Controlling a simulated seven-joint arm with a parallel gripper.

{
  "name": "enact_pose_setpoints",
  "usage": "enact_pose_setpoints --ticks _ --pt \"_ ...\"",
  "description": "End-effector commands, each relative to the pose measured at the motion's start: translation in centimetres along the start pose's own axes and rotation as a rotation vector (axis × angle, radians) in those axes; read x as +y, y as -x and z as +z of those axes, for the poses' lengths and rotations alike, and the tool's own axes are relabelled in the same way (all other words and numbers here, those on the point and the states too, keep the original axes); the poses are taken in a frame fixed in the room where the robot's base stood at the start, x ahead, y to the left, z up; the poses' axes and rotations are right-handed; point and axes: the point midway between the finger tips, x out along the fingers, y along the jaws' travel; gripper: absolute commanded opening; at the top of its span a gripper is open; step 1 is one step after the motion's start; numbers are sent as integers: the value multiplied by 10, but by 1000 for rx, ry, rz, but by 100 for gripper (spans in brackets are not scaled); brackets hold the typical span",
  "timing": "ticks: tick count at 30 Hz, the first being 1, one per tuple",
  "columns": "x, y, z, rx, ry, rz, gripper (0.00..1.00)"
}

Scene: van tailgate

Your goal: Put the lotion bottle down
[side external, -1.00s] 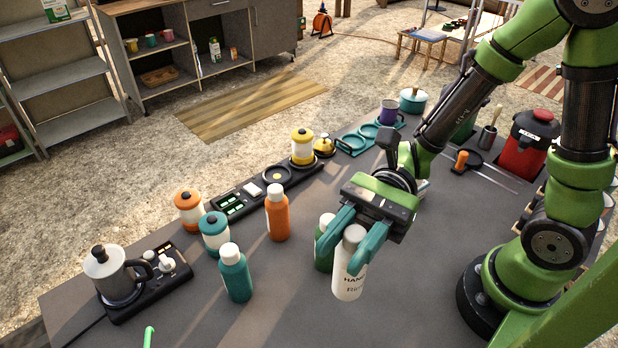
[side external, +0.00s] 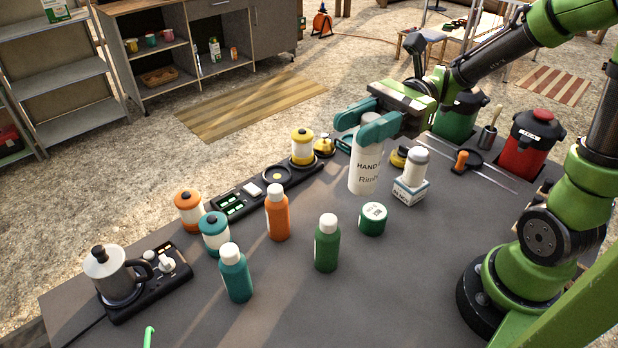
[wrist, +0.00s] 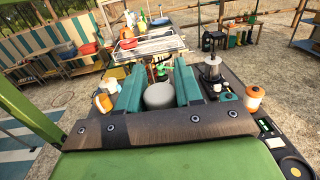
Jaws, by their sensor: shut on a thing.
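The lotion bottle (side external: 367,170) is white, with dark lettering reading "HAND" on its side. It is upright in my gripper (side external: 370,125), whose two teal fingers are shut on its upper part. It is over the back part of the dark table (side external: 290,300) in the side view. I cannot tell whether its base touches the table. In the wrist view, the bottle's round pale top (wrist: 159,96) sits between the fingers of my gripper (wrist: 158,88).
A green tin (side external: 372,219) and a boxed item with a white top (side external: 411,188) stand close to the bottle. Green (side external: 327,243), orange (side external: 277,213) and teal (side external: 235,273) bottles stand nearer the front and left. A yellow jar (side external: 302,147) is left. The front middle is bare.

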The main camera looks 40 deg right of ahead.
Motion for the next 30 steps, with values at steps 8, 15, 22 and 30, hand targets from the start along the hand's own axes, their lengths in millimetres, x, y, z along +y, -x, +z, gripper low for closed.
enact_pose_setpoints --ticks 8,15,22,30 --pt "-26 72 -1 0 -7 -146 0" --pt "-28 84 -28 -3 -13 -168 0" --pt "-28 84 -55 -2 -13 -166 0" --pt "-28 84 -94 -2 -11 -167 0"
